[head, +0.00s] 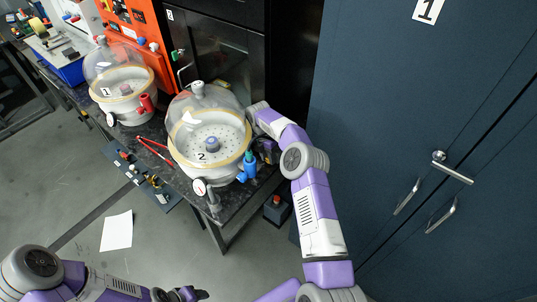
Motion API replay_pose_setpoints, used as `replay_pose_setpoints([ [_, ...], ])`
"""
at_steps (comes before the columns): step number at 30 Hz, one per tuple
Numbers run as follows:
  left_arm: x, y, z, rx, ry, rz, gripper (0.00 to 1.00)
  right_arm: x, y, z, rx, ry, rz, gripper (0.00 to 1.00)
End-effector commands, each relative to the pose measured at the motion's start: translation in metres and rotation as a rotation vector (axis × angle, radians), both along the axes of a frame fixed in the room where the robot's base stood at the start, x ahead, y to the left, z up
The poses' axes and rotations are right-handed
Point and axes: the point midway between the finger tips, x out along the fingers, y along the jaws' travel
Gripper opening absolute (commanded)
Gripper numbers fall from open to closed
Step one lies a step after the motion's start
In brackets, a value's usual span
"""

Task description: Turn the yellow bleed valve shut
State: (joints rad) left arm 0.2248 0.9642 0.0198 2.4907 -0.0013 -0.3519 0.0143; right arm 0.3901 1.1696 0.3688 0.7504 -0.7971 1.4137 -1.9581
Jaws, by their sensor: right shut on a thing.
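My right gripper (264,150) is at the right side of the glass-domed vessel marked 2 (182,158), near the bench edge. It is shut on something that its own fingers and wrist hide. I cannot make out a yellow bleed valve in this view. A blue fitting (250,164) stands on the vessel's right side, just left of the gripper. A round gauge (199,187) sits at the vessel's front. My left gripper (188,295) is low at the bottom edge, away from the bench; its jaws are too small to read.
A second domed vessel marked 1 (104,95), with a red fitting (146,103), stands farther left on the dark bench. Red-handled pliers (152,147) lie between the vessels. Blue cabinets (390,130) close off the right. A white sheet (117,230) lies on open floor.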

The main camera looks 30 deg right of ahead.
Motion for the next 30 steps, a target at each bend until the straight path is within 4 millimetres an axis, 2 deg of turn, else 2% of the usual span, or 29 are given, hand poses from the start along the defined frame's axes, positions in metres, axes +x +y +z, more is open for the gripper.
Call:
replay_pose_setpoints([
  [13,-0.0001,-0.0001,0.0010,0.000,0.000,0.000,0.53,-0.0006,0.0007,-0.0010,-0.010,0.025,0.002,0.02],
  [14,-0.0001,-0.0001,0.0011,0.000,0.000,0.000,0.53,-0.0006,0.0007,-0.0010,-0.010,0.025,0.002,0.34],
  [18,0.0000,0.0000,0.0011,0.000,0.000,0.000,0.53,-0.0005,0.0008,-0.0007,-0.010,0.024,0.002,0.55],
  [19,-0.0001,-0.0001,0.0011,0.000,0.000,0.000,0.53,-0.0004,0.0008,-0.0006,-0.010,0.024,0.002,0.58],
  [30,0.0000,0.0000,0.0003,0.000,0.000,0.000,0.53,-0.0004,-0.0003,-0.0003,-0.006,0.014,0.001,0.58],
])
